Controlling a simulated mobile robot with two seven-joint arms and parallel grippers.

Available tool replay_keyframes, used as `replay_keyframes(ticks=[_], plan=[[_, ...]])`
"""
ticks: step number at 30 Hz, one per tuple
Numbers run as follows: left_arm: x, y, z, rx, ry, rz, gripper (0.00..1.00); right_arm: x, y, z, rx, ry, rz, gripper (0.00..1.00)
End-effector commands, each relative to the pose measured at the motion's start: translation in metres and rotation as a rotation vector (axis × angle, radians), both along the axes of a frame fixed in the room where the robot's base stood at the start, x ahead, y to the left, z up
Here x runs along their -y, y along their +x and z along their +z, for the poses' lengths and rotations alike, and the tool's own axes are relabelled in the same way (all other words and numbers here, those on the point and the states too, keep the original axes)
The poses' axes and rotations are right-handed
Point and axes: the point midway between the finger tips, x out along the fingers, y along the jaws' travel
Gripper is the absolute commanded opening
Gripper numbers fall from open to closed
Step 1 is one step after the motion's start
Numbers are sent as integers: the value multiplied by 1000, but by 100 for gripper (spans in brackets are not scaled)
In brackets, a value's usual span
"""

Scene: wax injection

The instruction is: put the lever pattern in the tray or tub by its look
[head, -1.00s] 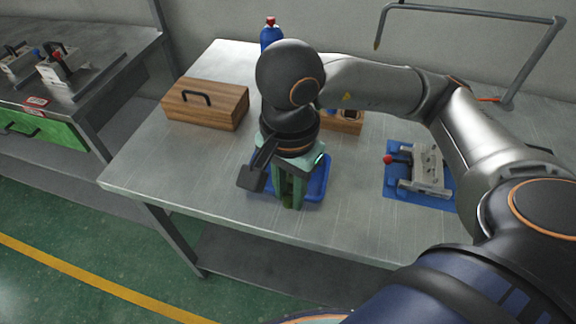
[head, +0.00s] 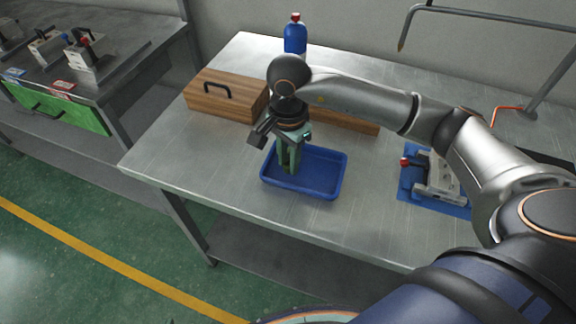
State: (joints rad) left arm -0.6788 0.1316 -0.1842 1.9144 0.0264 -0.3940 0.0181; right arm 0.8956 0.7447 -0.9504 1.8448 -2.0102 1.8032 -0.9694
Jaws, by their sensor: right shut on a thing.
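A blue tray (head: 325,172) stands on the metal table, its floor mostly bare to the right of my gripper. My right gripper (head: 290,165) points down over the left part of this tray, with its green fingers shut. What it holds, taken to be the lever pattern, is hidden between the fingers, and its look cannot be told. Whether the fingertips touch the tray floor cannot be told. My left gripper is not in view.
A lidded wooden box (head: 228,96) stands behind the tray at left. Another wooden box (head: 350,123) is partly behind my arm. A blue bottle (head: 295,40) stands at the back. A clamp fixture on a blue mat (head: 412,190) is at right. The table's front is clear.

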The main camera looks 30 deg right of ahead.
Motion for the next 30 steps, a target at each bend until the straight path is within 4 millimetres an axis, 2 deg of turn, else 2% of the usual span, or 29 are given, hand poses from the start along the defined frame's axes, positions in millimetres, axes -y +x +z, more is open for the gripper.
replay_keyframes(ticks=[3, 9, 20, 21, 28, 30], plan=[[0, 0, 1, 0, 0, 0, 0, 2, 6, -8, -2, 0, 0, 0], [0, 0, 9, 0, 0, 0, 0, 1, 4, -35, -3, 0, 1, 0], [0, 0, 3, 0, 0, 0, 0, 2, 5, -41, 0, -1, 1, 0], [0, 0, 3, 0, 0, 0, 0, 2, 5, -41, 0, 0, 1, 29], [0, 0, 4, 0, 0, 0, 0, 1, 5, -39, 0, 0, 1, 55], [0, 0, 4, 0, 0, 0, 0, 1, 5, -39, 0, 0, 1, 58]])
